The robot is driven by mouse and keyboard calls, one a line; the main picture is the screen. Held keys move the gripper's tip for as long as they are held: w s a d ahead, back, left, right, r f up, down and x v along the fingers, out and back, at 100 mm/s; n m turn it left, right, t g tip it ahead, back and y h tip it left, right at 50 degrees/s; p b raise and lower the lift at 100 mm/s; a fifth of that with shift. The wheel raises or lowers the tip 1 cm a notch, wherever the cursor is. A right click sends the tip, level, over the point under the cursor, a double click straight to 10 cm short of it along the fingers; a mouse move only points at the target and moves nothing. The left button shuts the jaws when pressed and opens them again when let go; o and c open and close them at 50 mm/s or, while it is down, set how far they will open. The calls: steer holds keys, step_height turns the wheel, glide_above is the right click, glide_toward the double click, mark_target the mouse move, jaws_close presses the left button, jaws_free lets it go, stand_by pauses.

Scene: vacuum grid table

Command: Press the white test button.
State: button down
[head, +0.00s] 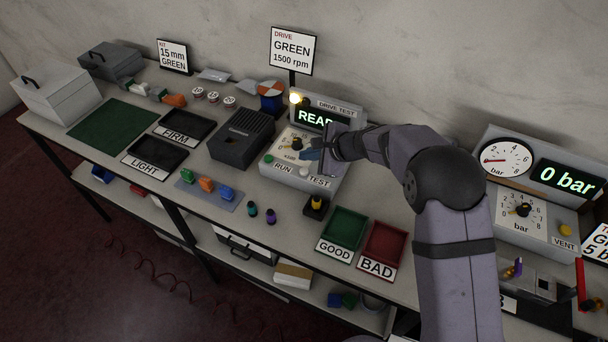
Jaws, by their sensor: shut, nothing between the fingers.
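The drive test unit (334,108) stands at the back middle of the table, with a lit display reading "REA", the rest hidden by my arm. On its sloping front are a dial (294,142), a green button (268,158) by the RUN label and the white test button (304,172) by the TEST label. My gripper (309,154) is shut and empty, over the panel just right of the dial and above the white button in the picture. It appears apart from the button. I cannot tell its exact height over the panel.
A yellow-topped part (316,204), a green tray (344,229) and a red tray (382,246) lie in front.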

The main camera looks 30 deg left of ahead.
mark_target(307, 175)
steer(key=shift+f+b, duration=1.2)
steer(key=shift+f, duration=0.35)
steer(key=shift+f+b, duration=0.95)
steer(key=shift+b, duration=0.15)
stand_by(1.7)
steer(key=shift+r, duration=0.15)
steer(key=shift+r+p, duration=0.7)
steer(key=shift+r, duration=0.1)
steer(key=shift+r, duration=0.1)
step_height(307, 175, up, 5)
steer(key=p, duration=0.3)
steer(key=shift+p, duration=0.4)
stand_by(0.6)
